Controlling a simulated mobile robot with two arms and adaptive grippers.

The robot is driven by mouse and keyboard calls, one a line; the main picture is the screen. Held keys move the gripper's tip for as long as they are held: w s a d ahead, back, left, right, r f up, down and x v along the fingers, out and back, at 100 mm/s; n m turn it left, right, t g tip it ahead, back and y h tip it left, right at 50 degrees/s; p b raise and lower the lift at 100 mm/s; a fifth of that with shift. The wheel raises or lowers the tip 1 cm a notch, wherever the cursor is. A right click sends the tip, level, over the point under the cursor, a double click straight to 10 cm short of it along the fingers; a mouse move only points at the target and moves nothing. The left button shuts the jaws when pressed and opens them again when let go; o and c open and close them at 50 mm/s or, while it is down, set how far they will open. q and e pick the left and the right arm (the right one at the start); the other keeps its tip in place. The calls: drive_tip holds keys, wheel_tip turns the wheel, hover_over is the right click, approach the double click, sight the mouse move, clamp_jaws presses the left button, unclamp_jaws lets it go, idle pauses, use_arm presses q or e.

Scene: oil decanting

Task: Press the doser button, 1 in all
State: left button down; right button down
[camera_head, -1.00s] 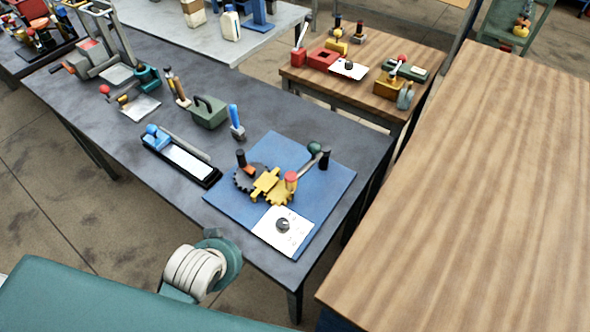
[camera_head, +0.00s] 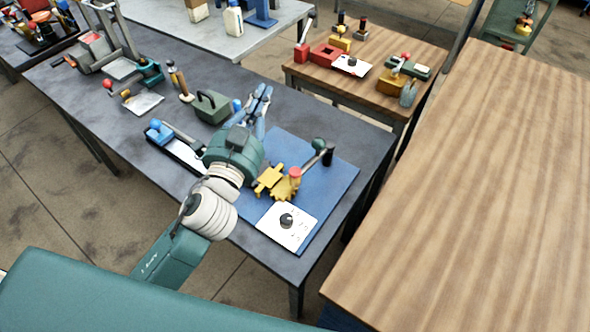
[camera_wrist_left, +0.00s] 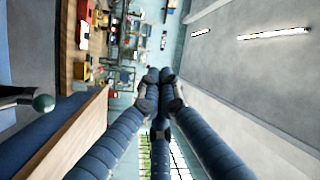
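I cannot tell whether this cap is the doser button. My wrist hides the dark gear. My right gripper is not in view.
A green-knobbed lever (camera_head: 319,145) stands on the mat and shows in the left wrist view (camera_wrist_left: 43,103). A white dial plate (camera_head: 287,226) lies at the front. A green box (camera_head: 211,106) is behind my wrist. The wooden table (camera_head: 470,190) at right is bare.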

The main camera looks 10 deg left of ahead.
use_arm(q)
drive_tip(key=s+d+r+m+t+h, duration=0.1)
drive_tip(key=d+r+m+h, duration=0.7)
drive_tip(key=d+r+m, duration=0.1)
drive_tip(key=s+d+f+m+g+h, duration=0.2)
drive_tip(key=s+d+m+g+h, duration=0.15)
drive_tip(key=d+m+g, duration=0.35)
drive_tip(key=s+d+f+m+g+h, duration=0.1)
drive_tip(key=s+d+m+g+h, duration=0.25)
drive_tip(key=m, duration=0.65)
wheel_tip(320, 180, down, 8)
drive_tip(key=w+m+g+y, duration=0.2)
drive_tip(key=m+g+y, duration=0.1)
drive_tip(key=w+a+f+y, duration=0.2)
drive_tip(key=a+f+y, duration=0.1)
drive_tip(key=a, duration=0.3)
drive_tip(key=w+a+f+y, duration=0.2)
drive_tip(key=a+f+y, duration=0.1)
drive_tip(key=a, duration=0.3)
drive_tip(key=shift+w+a+f+m+y+p, duration=0.15)
drive_tip(key=shift+a+f+m+y+p, duration=0.15)
drive_tip(key=shift+a+f+m+y, duration=0.15)
drive_tip(key=shift+d+f, duration=0.15)
